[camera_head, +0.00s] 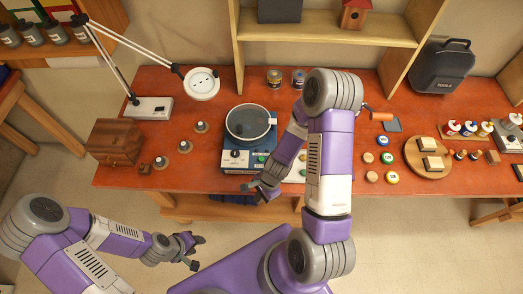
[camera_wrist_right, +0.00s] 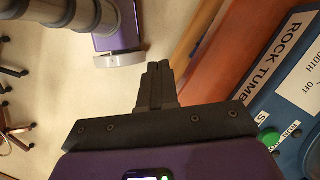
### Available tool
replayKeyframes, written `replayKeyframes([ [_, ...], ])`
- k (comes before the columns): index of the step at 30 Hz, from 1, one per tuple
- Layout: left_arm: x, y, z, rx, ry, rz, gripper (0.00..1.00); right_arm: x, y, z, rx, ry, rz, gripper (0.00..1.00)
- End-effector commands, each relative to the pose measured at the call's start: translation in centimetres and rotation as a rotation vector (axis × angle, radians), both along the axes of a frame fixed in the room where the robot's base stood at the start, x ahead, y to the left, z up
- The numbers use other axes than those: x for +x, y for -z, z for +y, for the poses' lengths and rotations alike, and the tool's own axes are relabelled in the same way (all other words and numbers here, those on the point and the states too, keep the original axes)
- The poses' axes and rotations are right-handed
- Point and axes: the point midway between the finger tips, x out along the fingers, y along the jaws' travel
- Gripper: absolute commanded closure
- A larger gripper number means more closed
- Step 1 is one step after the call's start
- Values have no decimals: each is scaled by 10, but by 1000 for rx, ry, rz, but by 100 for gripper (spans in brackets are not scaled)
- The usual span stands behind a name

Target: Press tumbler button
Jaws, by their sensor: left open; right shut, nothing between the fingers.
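The rock tumbler (camera_head: 232,162) stands near the table's front edge in the head view, a blue base with a round, clear-topped drum (camera_head: 248,121). Its front panel has a dark dial (camera_head: 236,153) and a green button (camera_head: 261,158). In the right wrist view the tumbler (camera_wrist_right: 290,75) is at the right, with lettering and a green button (camera_wrist_right: 269,138) partly cut off by my gripper body. My right gripper (camera_head: 256,191) is shut and empty, just in front of the panel, apart from the button; its fingers also show in the wrist view (camera_wrist_right: 157,78). My left gripper (camera_head: 197,251) is open and empty, over the floor.
A desk lamp (camera_head: 202,83), wooden box (camera_head: 115,142) and several small knobs stand left of the tumbler. Right of it are coloured-lidded jars, a round wooden board (camera_head: 413,165) and paint bottles. A shelf (camera_head: 330,33) rises behind. The table's front edge (camera_head: 150,188) lies close to my right gripper.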

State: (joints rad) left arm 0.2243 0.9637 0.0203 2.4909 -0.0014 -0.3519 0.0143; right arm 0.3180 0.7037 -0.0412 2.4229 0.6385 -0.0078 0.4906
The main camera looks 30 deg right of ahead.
Motion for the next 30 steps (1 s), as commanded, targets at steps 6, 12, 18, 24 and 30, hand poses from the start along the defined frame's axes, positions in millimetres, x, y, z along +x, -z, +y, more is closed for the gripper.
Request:
replayKeyframes([
  [6,0,4,0,1,-1,1,57,55,-60,-38,242,953,153,100],
  [12,0,4,0,1,-1,1,57,103,-116,-72,548,1497,209,100],
  [18,0,4,0,1,-1,1,57,121,-140,-89,694,1675,226,100],
  [24,0,4,0,0,-1,0,57,122,-141,-89,702,1685,229,100],
  [30,0,5,0,0,-1,0,57,121,-140,-89,699,1684,228,100],
])
